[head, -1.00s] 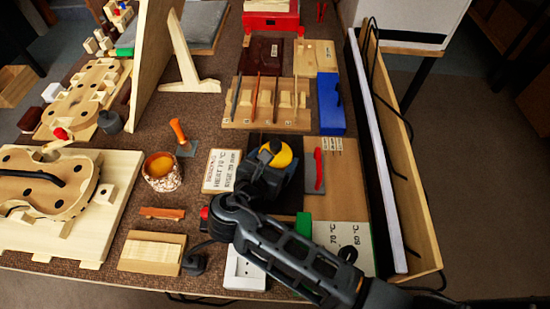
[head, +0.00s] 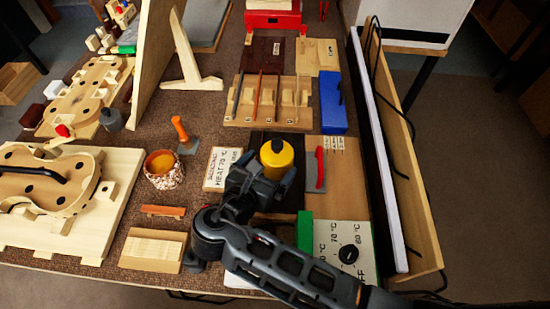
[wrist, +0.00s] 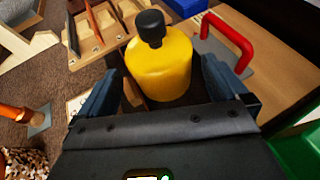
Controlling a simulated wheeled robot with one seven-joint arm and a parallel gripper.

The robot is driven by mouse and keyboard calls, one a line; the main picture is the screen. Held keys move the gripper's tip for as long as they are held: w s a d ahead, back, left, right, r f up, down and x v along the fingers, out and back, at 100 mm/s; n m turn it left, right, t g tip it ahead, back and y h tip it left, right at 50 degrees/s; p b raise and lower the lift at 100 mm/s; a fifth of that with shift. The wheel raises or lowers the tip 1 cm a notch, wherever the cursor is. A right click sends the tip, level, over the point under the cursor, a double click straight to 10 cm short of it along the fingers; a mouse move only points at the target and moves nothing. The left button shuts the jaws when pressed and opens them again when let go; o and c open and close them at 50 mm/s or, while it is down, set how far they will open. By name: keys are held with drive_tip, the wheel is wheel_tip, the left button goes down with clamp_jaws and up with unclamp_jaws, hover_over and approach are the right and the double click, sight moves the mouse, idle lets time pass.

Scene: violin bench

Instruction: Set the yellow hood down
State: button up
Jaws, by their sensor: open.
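The yellow hood (head: 277,160), a yellow cylinder with a black knob on top, stands upright on a dark board (head: 290,196). It also shows in the wrist view (wrist: 160,74), just ahead of my gripper. My gripper (head: 266,174) is open on the near side of the hood. In the wrist view one finger is to the left of the hood and one to the right, with a visible gap on each side. The hood's lower near side is partly hidden by my gripper in the head view.
A red-handled tool (head: 319,170) lies close to the right of the hood. A heat label card (head: 221,168) lies to the left. The tool rack (head: 262,103) is behind, with a blue box (head: 332,104) beside it. A dial panel (head: 345,250) is in front right.

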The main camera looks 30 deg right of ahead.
drive_tip(key=v, duration=0.7)
drive_tip(key=shift+s+a+r, duration=0.1)
drive_tip(key=shift+s+a, duration=0.05)
drive_tip(key=shift+a, duration=0.05)
